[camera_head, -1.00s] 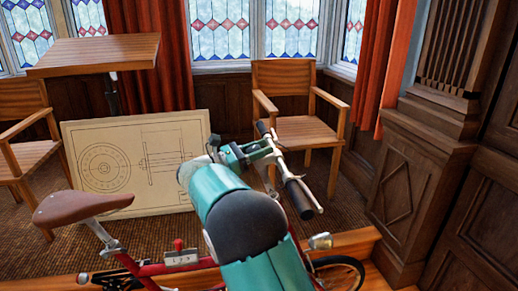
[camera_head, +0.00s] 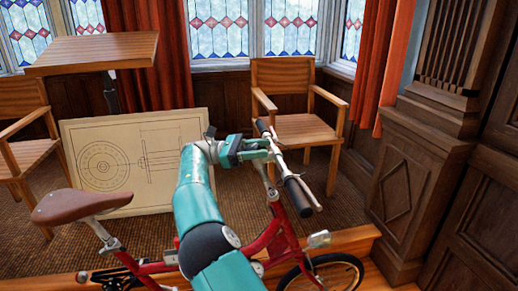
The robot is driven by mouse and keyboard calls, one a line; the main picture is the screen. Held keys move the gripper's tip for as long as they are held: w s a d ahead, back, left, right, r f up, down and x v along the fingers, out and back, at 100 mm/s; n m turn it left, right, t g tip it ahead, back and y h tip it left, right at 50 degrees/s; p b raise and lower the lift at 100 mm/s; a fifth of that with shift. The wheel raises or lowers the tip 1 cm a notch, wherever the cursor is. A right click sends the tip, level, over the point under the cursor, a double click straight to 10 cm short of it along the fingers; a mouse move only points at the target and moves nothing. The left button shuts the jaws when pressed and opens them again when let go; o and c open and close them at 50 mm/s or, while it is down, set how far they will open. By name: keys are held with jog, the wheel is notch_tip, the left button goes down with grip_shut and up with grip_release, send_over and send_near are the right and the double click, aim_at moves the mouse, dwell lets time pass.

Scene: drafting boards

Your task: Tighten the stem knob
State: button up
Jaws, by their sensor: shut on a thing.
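A red bicycle with a brown saddle (camera_head: 68,206) and a silver stem (camera_head: 266,178) stands in front of me. Its handlebar (camera_head: 285,172) has dark grips and levers. My teal arm reaches forward from the bottom of the picture. My gripper (camera_head: 262,146) comes to the top of the stem from the left, by the middle of the handlebar. It is shut on the stem knob, which my fingers hide almost fully. I cannot make out the knob's shape or how far it is turned.
A drafting board with a wheel drawing (camera_head: 105,200) leans behind the bicycle. A wooden chair (camera_head: 283,75) stands beyond the handlebar, another chair (camera_head: 20,125) at the left, near a tilted drafting table (camera_head: 95,52). Dark carved panelling (camera_head: 420,185) closes the right side.

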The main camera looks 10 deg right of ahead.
jog(key=shift+r, duration=0.1)
dwell(0.3)
jog(key=o, duration=1)
jog(key=shift+s, duration=0.1)
jog(key=shift+c, duration=0.2)
jog(key=shift+a, duration=0.1)
